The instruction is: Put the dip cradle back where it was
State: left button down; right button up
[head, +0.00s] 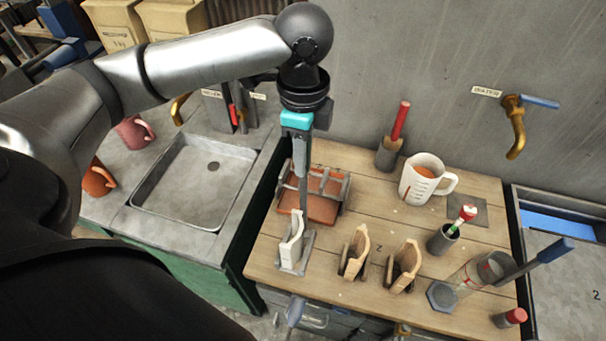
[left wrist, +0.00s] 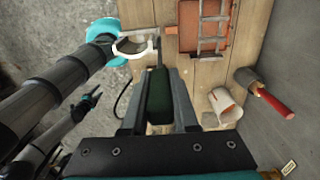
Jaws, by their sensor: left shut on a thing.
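My left gripper (head: 300,172) points down over the left part of the wooden bench. It is shut on the slim upright grey handle of what looks like the dip cradle (head: 307,240). The cradle has a flat grey foot near the bench's left front; I cannot tell whether it touches the wood. A white curved piece (head: 290,242) stands on or against that foot. In the left wrist view, the handle shows beyond the fingers (left wrist: 158,85), beside a white rounded rim (left wrist: 133,46). Dark links with a cyan end there look like my other arm; its fingers are unclear.
A reddish tray (head: 322,209) with a grey rack stands just behind. Two tan curved holders (head: 354,252) (head: 403,266) stand to the right. A sink (head: 190,190) lies left.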

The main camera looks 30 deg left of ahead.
pick_arm(q)
jog(key=shift+w+f, duration=0.1)
jog(key=shift+f, duration=2.55)
jog(key=c, duration=0.7)
grip_release()
jog(key=shift+f, duration=0.15)
notch_tip(320, 180, up, 12)
jog(key=shift+r, duration=0.15)
